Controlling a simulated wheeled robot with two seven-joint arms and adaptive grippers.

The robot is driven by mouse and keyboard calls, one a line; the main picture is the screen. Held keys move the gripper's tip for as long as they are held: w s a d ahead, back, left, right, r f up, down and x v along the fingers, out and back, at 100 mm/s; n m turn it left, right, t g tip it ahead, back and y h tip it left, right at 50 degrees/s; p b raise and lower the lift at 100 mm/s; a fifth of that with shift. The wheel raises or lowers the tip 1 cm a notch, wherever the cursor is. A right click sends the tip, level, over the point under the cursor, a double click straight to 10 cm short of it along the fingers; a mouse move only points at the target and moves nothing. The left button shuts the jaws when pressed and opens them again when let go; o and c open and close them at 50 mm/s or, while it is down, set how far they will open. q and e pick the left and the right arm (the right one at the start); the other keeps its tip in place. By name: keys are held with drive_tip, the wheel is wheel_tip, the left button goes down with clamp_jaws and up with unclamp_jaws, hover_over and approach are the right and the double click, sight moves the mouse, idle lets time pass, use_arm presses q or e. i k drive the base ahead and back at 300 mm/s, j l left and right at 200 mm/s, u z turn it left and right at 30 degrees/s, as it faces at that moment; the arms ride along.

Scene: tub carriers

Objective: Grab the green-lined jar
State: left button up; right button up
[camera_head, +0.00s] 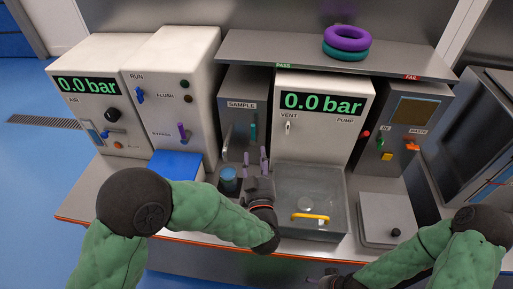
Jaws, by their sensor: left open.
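A small dark jar with a blue-teal top (228,176) stands on the worktop in front of the SAMPLE unit. It is the only jar-like thing I can make out, and a green lining is too small to tell. My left gripper (256,161) is just right of it in the picture, open, with its fingers pointing away toward the back and nothing seen between them. The jar's lower right side is close to my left gripper's body. My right gripper (318,280) is low at the bottom edge, partly hidden by its own arm.
A blue box (176,165) stands left of the jar. A clear-lidded chamber with a yellow handle (310,217) lies to the right, then a grey lidded plate (385,215). Purple and teal rings (346,39) rest on the shelf (270,47) above. Panels with levers stand behind.

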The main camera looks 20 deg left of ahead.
sight(228, 172)
drive_tip(key=k+l, duration=0.65)
drive_tip(key=k, duration=0.25)
